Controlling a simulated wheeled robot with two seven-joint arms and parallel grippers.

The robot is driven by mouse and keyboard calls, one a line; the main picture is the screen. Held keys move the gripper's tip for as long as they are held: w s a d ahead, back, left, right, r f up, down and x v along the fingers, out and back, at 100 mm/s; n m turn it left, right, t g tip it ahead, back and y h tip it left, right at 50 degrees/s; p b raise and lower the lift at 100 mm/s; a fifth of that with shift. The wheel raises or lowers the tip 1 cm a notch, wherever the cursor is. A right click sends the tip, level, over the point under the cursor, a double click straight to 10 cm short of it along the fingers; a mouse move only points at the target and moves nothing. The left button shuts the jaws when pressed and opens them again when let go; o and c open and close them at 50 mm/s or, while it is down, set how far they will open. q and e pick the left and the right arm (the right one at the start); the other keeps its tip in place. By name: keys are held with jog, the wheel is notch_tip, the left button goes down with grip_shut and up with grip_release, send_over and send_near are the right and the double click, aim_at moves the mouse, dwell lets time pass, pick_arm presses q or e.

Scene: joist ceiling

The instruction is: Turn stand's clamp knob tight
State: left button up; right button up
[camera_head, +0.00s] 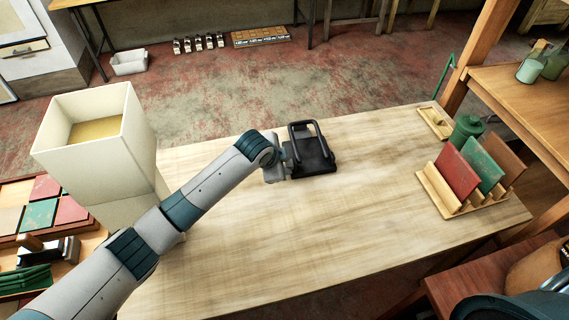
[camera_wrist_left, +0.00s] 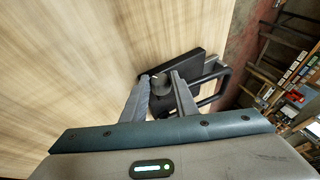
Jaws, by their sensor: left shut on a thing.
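The black stand (camera_head: 312,157), with an upright looped frame, sits on the wooden table towards its far edge. In the left wrist view the stand's dark base (camera_wrist_left: 185,66) and looped frame (camera_wrist_left: 217,75) show beyond the fingers. My left gripper (camera_head: 284,160) is at the stand's left side. In the left wrist view my left gripper (camera_wrist_left: 161,84) has its two fingers on either side of a small dark round knob (camera_wrist_left: 160,82) and is shut on it. The fingers hide part of the knob. My right gripper is not in view.
The wooden table (camera_head: 350,215) is mostly bare around the stand. A tall cream bin (camera_head: 95,135) stands at the left.

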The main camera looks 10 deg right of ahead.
pick_arm(q)
jog(key=shift+s+f+t, duration=0.1)
jog(key=shift+s+t, duration=0.05)
jog(key=shift+t, duration=0.65)
jog(key=o, duration=1.1)
jog(key=shift+c, duration=0.2)
jog(key=b+v, duration=0.1)
jog(key=v, duration=1.6)
jog(key=shift+r+b, duration=0.25)
jog(key=shift+b, duration=0.15)
